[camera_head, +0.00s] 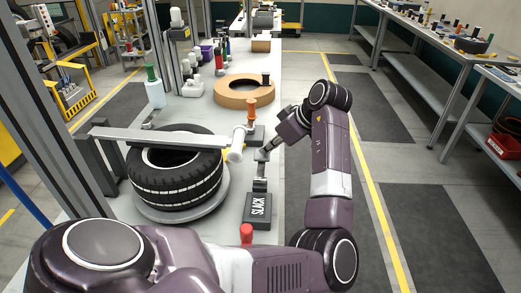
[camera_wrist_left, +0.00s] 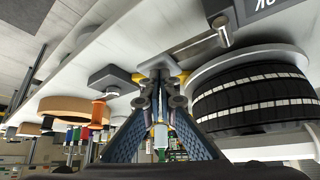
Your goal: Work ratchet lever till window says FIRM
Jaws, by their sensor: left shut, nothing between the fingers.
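The tyre (camera_head: 175,178) lies flat on a round grey plate (camera_head: 150,214), with a grey clamp bar (camera_head: 160,138) across it. The window on the dark box (camera_head: 258,209) reads SLACK. My left gripper (camera_head: 267,148) is shut and empty, near the lever's far end. My right gripper is out of view.
An orange-handled post (camera_head: 251,112) on a dark base stands just behind the gripper. A red knob (camera_head: 246,233) is in front of the box. A brown ring (camera_head: 243,91) and several bottles stand farther back. The aisle on the right is clear.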

